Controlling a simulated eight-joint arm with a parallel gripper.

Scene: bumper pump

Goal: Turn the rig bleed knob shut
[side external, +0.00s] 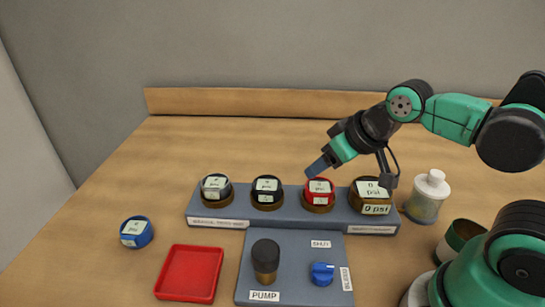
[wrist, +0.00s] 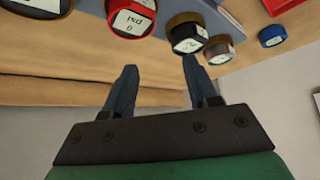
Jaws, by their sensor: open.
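The blue bleed knob (side external: 322,273) sits on the lower right of the grey rig panel (side external: 290,245) in the side view. A SHUT label (side external: 320,244) is above it and a sideways label, seemingly BLEED (side external: 346,279), is to its right. The knob's exact pointing is too small to tell. My gripper (side external: 317,170) is open and empty, above and behind the row of gauges, well away from the knob. In the wrist view its two fingers (wrist: 160,68) stand apart with nothing between them. The knob is not in the wrist view.
A black-topped pump plunger (side external: 265,260) stands left of the knob. Several gauges line the raised back strip, including a red one (side external: 318,193) near my gripper. A blue gauge (side external: 136,231), a red tray (side external: 190,273) and a white-capped bottle (side external: 428,196) stand on the table.

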